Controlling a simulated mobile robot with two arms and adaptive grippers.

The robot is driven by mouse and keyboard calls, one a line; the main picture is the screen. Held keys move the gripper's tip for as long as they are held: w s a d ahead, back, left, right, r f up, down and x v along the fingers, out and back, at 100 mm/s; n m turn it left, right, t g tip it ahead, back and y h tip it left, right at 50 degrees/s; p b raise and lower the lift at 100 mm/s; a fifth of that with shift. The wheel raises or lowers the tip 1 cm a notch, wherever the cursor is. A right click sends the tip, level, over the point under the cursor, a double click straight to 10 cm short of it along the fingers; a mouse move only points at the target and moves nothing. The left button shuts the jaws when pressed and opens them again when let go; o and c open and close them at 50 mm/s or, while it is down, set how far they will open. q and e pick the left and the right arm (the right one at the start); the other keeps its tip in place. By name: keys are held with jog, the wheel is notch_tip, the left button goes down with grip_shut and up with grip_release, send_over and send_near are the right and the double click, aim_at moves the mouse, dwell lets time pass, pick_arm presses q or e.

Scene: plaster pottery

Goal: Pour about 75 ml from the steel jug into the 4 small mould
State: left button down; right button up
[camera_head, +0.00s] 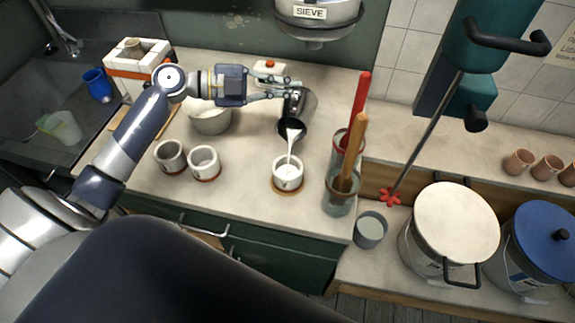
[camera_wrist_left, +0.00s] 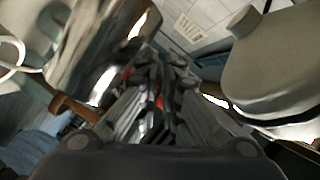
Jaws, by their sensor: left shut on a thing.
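My left gripper (camera_head: 278,87) is shut on the steel jug (camera_head: 300,105), which it holds tilted over the counter. A white stream runs from the jug's lip down into a small mould (camera_head: 288,174) that stands on a brown round base; white liquid shows inside it. In the left wrist view the shiny jug (camera_wrist_left: 95,50) fills the upper left, beside the gripper's fingers (camera_wrist_left: 155,85). My right gripper is not in view.
A grey bowl (camera_head: 209,118) stands behind the two left moulds. Glass jars with red and brown handled tools (camera_head: 342,185) stand right of the pouring spot. A sieve machine (camera_head: 318,14) hangs above. Lidded buckets (camera_head: 455,225) stand at the right, a sink (camera_head: 45,120) at the left.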

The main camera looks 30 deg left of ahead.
pick_arm(q)
jog(key=shift+s+r, duration=0.15)
jog(key=shift+s, duration=0.05)
dwell(0.4)
